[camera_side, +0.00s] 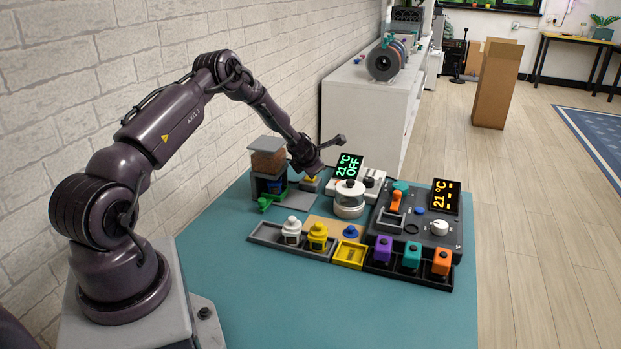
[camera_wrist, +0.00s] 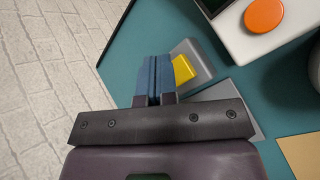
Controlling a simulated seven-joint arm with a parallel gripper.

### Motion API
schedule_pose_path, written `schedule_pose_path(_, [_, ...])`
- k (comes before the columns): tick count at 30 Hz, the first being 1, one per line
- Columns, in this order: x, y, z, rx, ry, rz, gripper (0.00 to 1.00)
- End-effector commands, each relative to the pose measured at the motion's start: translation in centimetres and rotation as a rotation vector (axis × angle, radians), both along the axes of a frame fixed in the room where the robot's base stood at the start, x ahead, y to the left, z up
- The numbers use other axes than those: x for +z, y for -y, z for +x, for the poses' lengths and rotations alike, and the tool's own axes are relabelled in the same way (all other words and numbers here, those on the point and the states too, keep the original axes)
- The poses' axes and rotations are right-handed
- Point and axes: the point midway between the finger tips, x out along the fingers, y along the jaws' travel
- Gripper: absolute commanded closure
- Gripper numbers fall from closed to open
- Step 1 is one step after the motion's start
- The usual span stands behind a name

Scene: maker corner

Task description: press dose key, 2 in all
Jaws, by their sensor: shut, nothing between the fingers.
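The yellow dose key (camera_wrist: 183,69) sits on a small grey block; in the side view the key (camera_side: 311,179) shows just under my gripper, partly hidden by it. My gripper (camera_wrist: 154,78) is shut and empty, its blue fingers pressed together. In the wrist view the fingertips are right beside the key's left edge. I cannot tell whether they touch it. In the side view my gripper (camera_side: 312,171) points down over the key. Left of it stands a dispenser (camera_side: 268,160) with brown material in its top and a green part at its foot.
A dark control panel (camera_side: 413,222) and trays of coloured pieces fill the right and front.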

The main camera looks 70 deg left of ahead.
Motion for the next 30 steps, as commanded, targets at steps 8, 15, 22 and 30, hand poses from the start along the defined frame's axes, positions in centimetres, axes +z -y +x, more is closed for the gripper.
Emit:
schedule_pose_path(8, [0.0, 0.0, 0.0, 0.0, 0.0, 0.0, 1.0])
schedule_pose_path(15, [0.0, 0.0, 0.0, 0.0, 0.0, 0.0, 1.0])
schedule_pose_path(22, [-0.4, 0.02, -0.02, 0.001, 0.0, -0.002, 1.0])
schedule_pose_path(30, [-0.84, -0.02, 0.0, 0.001, 0.001, 0.0, 1.0])
